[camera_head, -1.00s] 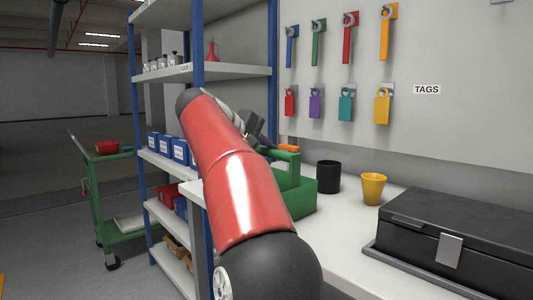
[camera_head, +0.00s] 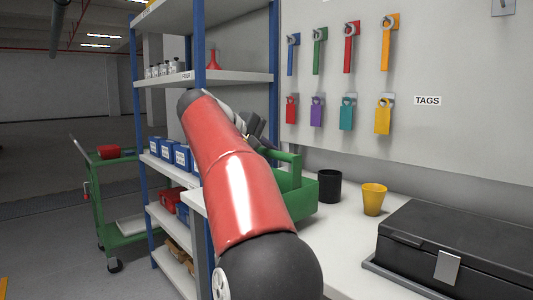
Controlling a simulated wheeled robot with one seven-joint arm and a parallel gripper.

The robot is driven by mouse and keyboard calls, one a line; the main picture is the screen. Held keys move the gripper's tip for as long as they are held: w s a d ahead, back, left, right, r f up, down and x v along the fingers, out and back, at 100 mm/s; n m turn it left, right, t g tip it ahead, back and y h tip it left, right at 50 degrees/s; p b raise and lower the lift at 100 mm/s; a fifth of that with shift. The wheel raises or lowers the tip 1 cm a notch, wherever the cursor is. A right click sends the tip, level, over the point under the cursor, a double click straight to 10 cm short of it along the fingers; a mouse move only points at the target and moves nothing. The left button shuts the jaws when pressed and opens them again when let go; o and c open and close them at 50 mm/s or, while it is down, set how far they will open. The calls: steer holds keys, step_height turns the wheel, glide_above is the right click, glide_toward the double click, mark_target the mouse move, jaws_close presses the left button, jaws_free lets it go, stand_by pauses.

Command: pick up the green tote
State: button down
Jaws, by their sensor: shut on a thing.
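The green tote (camera_head: 302,196), with a raised green handle (camera_head: 291,157), is at the left end of the white worktop, partly behind my red arm. My gripper (camera_head: 261,142) is at the left end of the handle and is shut on the tote. The fingertips and the tote's left side are mostly hidden by my arm. I cannot tell whether the tote's underside touches the worktop.
A black cup (camera_head: 328,187) stands close to the tote's right, then a yellow cup (camera_head: 373,199) and a black case (camera_head: 455,250). A blue-post shelf (camera_head: 234,77) stands left, with a green cart (camera_head: 120,190) beyond. Tags hang on the wall panel (camera_head: 433,60).

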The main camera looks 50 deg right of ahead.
steer(key=w+a, duration=0.3)
steer(key=a, duration=2.5)
steer(key=shift+w+d+f, duration=0.1)
